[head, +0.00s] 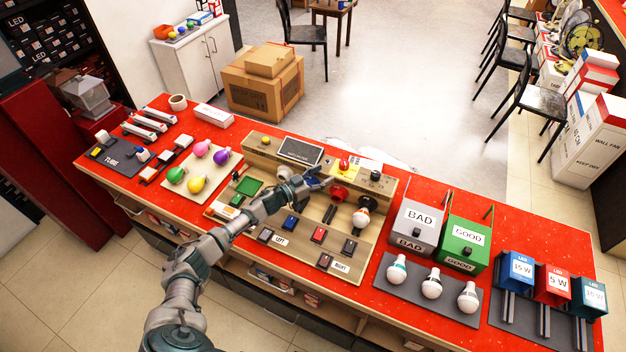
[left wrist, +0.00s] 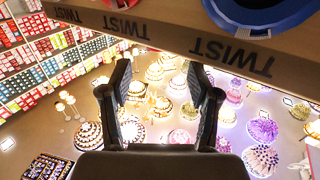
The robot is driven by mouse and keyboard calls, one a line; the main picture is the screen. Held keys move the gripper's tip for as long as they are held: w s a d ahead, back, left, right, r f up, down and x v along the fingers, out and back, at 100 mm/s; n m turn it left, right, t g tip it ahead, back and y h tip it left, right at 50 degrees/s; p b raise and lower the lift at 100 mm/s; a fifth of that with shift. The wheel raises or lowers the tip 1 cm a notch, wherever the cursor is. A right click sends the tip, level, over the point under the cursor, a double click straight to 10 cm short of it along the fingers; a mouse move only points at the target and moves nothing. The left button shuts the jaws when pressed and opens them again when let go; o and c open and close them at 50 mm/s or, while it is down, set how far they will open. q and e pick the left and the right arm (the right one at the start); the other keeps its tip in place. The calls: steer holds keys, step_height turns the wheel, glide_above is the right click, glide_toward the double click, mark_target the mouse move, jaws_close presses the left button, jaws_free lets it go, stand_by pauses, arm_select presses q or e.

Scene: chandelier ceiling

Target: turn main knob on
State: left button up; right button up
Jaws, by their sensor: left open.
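A wooden test board (head: 378,235) lies on the red counter, with a raised panel along its back. A small dark knob (head: 376,176) sits at the right end of that panel, beside a white label too small to read. A red dome lamp (head: 344,164) is left of it. My left gripper (head: 322,182) is over the board, in front of the panel and left of the knob, apart from it. In the left wrist view its two fingers (left wrist: 162,95) are spread with nothing between them. The knob is not seen there. My right gripper is not in view.
A bulb (head: 361,219) stands in a holder on the board, right of the gripper. Grey BAD (head: 416,222) and green GOOD (head: 465,240) boxes stand to the right. Coloured bulbs (head: 198,185) lie left. The wrist view shows a board edge marked TWIST (left wrist: 130,26) and ceiling chandeliers.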

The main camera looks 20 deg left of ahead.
arm_select(q)
steer(key=v, duration=0.4)
steer(key=shift+s+a, duration=0.15)
steer(key=shift+a, duration=0.05)
steer(key=shift+d, duration=0.1)
